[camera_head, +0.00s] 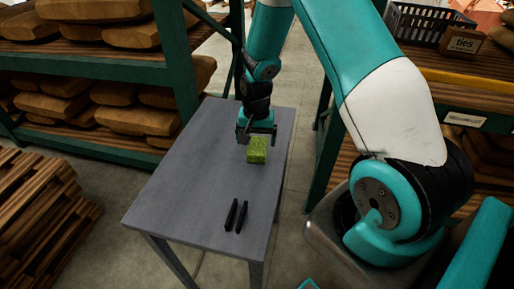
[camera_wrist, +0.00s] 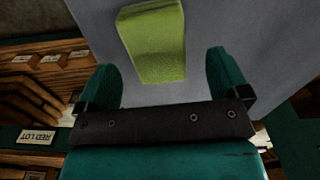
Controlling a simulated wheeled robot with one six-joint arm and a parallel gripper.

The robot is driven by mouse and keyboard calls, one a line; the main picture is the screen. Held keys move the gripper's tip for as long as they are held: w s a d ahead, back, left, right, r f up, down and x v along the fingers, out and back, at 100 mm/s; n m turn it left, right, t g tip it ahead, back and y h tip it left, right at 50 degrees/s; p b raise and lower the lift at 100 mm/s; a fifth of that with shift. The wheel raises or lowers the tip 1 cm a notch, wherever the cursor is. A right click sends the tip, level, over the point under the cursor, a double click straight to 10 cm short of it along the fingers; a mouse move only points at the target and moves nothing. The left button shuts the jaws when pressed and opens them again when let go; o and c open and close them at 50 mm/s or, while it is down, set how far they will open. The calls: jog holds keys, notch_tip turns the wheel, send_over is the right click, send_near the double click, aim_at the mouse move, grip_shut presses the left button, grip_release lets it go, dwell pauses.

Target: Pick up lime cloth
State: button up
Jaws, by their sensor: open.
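The lime cloth (camera_head: 257,150) is a small folded green block lying on the grey table (camera_head: 185,180), toward its right edge. In the wrist view the lime cloth (camera_wrist: 155,42) lies beyond the fingertips, a little left of the middle between them. My gripper (camera_head: 257,137) is over the table, just behind the cloth in the head view. Whether the fingers touch the table cannot be told.
Two black pen-like objects (camera_head: 236,216) lie near the table's front. Shelves with brown sacks (camera_head: 135,120) stand behind left. Another rack at right holds a black crate (camera_head: 425,24) and a box marked "ties" (camera_head: 463,41). Stacked wooden pallets (camera_head: 45,215) stand left. The table's left part is clear.

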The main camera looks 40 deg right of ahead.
aim_at(258, 145)
jog(key=shift+d+f+p, duration=0.1)
jog(key=shift+f+p, duration=0.3)
jog(key=shift+f, duration=1.45)
jog(key=c, duration=1)
jog(key=shift+s, duration=0.1)
jog(key=shift+r, duration=0.1)
notch_tip(258, 145, up, 20)
jog(key=b, duration=0.2)
jog(key=shift+b, duration=0.3)
jog(key=shift+o, duration=0.3)
